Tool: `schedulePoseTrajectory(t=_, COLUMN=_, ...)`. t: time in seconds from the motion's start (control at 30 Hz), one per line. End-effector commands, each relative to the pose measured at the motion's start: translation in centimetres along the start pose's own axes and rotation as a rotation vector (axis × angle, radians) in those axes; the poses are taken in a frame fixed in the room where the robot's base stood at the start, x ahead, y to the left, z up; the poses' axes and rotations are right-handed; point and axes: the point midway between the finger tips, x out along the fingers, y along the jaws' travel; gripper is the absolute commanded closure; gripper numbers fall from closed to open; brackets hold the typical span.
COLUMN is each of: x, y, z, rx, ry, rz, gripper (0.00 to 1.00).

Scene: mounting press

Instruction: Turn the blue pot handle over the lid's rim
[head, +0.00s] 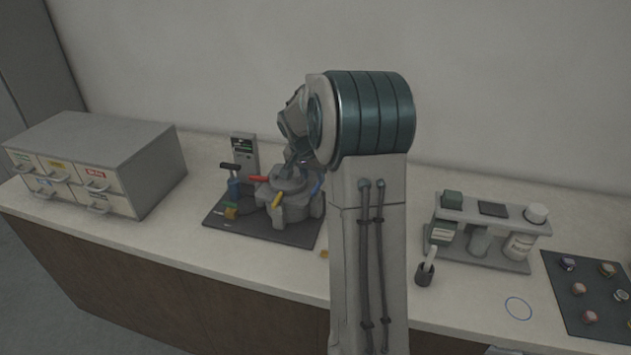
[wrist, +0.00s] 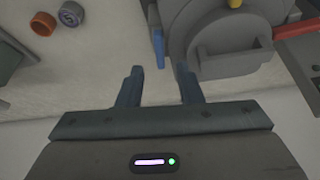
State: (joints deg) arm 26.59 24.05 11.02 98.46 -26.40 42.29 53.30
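The grey pot with its round lid (head: 290,187) stands on a dark base plate left of my arm in the head view. The lid and pot also show in the wrist view (wrist: 232,60). The blue handle (wrist: 158,48) stands upright in the picture at the pot's left side in the wrist view. In the head view the blue handle (head: 319,184) is mostly hidden by my arm. My gripper (wrist: 161,72) is open, its two fingers apart. The blue handle lies just beyond the fingertips, in line with the gap, with nothing seen held.
A red handle (head: 259,179) and a yellow handle (head: 277,201) also stick out from the pot. A grey control post (head: 244,155) stands behind. A rack (head: 485,260) stands right of my arm.

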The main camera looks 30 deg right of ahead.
Motion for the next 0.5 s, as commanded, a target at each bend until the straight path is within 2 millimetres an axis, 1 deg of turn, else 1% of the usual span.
schedulePoseTrajectory(t=0.03, x=0.9, y=0.1, z=0.0, rx=-0.001, ry=-0.003, rz=0.003, gripper=0.67)
schedulePoseTrajectory(t=0.1, x=2.1, y=0.1, z=0.0, rx=0.001, ry=-0.003, rz=0.002, gripper=0.67)
schedulePoseTrajectory(t=0.2, x=3.4, y=0.0, z=0.0, rx=0.000, ry=-0.001, rz=0.001, gripper=0.67)
schedulePoseTrajectory(t=0.33, x=4.4, y=0.0, z=0.0, rx=0.000, ry=0.000, rz=0.000, gripper=0.67)
schedulePoseTrajectory(t=0.5, x=4.8, y=0.0, z=0.0, rx=0.000, ry=0.001, rz=-0.001, gripper=0.67)
